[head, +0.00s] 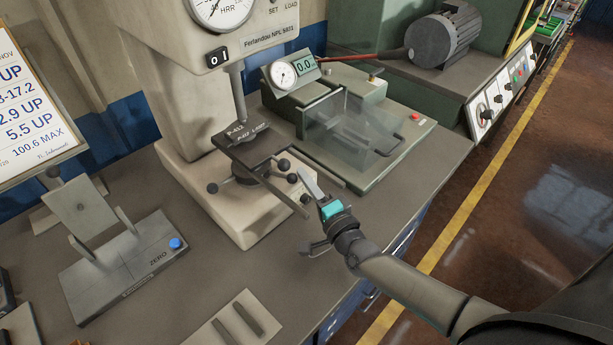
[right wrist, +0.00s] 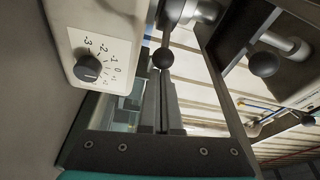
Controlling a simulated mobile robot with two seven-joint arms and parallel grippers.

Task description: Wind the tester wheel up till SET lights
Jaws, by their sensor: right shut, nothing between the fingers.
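The tester (head: 190,110) is a cream machine with a large dial (head: 220,8) at the top edge of the head view. Its SET and LOAD labels show at the top, but their lamps are cut off. The wheel (head: 250,172) has dark ball-ended spokes and sits below a dark plate marked R-403 (head: 240,132), under the plunger. My right gripper (head: 308,180) is shut and empty at the wheel's right side. In the right wrist view a ball knob (right wrist: 163,58) lies just beyond my fingertips; contact cannot be told. My left gripper is not in view.
A green unit with a clear cover (head: 350,125) stands close behind the wheel. A gauge with a blue ZERO button (head: 175,243) is at left, and flat bars (head: 240,320) lie in front. The grey bench (head: 280,260) is clear between. A knob panel (right wrist: 105,45) shows in the wrist view.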

